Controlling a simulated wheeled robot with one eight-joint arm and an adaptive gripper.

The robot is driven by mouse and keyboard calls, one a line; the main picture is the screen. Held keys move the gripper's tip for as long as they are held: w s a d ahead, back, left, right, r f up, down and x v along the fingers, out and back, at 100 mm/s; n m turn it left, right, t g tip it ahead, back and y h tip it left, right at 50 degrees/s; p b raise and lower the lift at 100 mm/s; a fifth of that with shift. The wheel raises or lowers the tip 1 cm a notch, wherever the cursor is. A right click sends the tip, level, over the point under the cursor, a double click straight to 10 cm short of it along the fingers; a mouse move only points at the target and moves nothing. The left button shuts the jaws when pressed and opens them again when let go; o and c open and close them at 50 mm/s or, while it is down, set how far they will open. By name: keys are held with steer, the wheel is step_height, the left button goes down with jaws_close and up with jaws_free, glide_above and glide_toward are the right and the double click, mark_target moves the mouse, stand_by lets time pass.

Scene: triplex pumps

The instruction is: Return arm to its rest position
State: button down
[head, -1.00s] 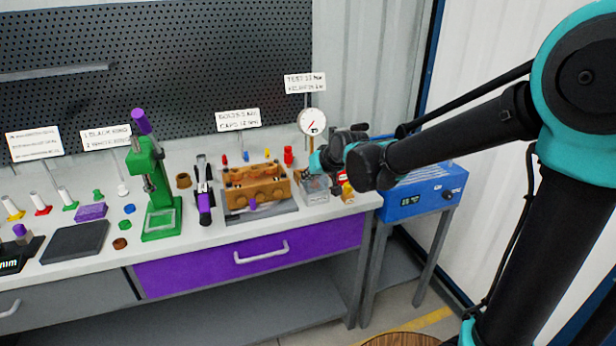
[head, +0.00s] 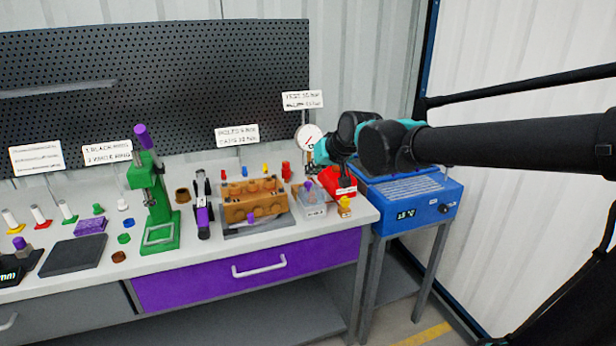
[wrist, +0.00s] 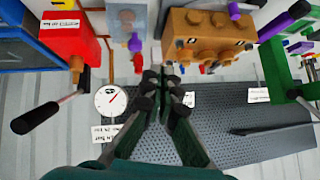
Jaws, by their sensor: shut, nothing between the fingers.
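My gripper (wrist: 163,85) is shut and empty in the wrist view, its dark fingers together in front of the pegboard and the bench's back part. In the head view, my arm reaches in from the right and its wrist is above the bench's right end, by the dial gauge (head: 308,137). The fingertips are mostly hidden behind my wrist there. The brown pump block (head: 255,199) sits on the bench left of my gripper. It also shows at the top of the wrist view (wrist: 207,38).
A red box (head: 338,181) with a dark handle and a clear bin (head: 311,205) stand under my wrist. The blue heater unit (head: 425,200) is on a stand at the right. A green press (head: 155,205) stands further left. Label signs (head: 237,135) rise at the back.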

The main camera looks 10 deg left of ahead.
steer(key=s+d+f+m+h, duration=0.1)
steer(key=d+f+h, duration=0.1)
steer(key=d+f, duration=0.6)
steer(key=s+d+f+m+h, duration=0.1)
steer(key=s+d+f+h, duration=0.15)
steer(key=d, duration=0.95)
steer(key=s+d+f+m+g+h, duration=0.1)
steer(key=s+d+f, duration=0.5)
steer(key=d, duration=0.2)
steer(key=s+d+f+m+g+h, duration=0.1)
steer(key=s+d+f+m, duration=0.1)
steer(key=s+d+f, duration=0.4)
steer(key=d+f, duration=0.1)
steer(key=d, duration=0.2)
steer(key=shift+s+f+m, duration=0.15)
steer(key=shift+f+m, duration=0.05)
steer(key=shift+m, duration=0.1)
